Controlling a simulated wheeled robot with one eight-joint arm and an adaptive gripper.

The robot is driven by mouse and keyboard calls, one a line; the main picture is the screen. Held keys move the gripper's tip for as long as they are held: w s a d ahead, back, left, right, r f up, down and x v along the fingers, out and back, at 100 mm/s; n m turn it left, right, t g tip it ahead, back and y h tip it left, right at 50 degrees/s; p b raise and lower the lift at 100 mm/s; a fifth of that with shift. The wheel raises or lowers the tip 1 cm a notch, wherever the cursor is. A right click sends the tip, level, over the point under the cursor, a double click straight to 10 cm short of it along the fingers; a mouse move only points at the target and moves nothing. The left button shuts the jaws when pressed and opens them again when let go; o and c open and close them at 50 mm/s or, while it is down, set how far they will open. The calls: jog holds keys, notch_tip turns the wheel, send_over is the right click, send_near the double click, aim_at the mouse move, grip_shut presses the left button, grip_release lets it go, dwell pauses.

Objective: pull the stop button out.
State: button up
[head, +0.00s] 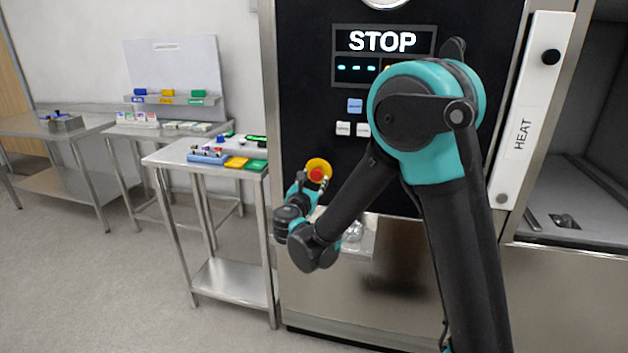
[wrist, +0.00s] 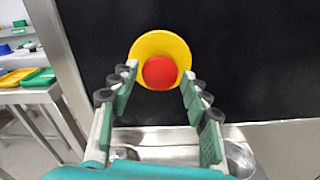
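The stop button is a red round knob (wrist: 160,72) on a yellow collar (wrist: 160,42), on the black front panel of a steel machine. In the head view the red knob (head: 316,174) shows at the panel's lower left, just beyond my gripper (head: 306,187). In the wrist view my gripper (wrist: 160,74) is open, with one finger on each side of the red knob. A gap shows between each fingertip and the knob. The fingertips overlap the yellow collar's edges in the picture; I cannot tell whether they touch it. The display (head: 383,41) reads STOP.
A steel sink or tray (wrist: 180,140) with a round metal bowl (wrist: 240,158) lies below the button. A steel side table (head: 180,155) with coloured items stands left of the machine. A white HEAT handle (head: 522,140) is on the right.

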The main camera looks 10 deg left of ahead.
jog(key=shift+o, duration=0.5)
jog(key=s, duration=1.2)
jog(key=shift+a, duration=0.2)
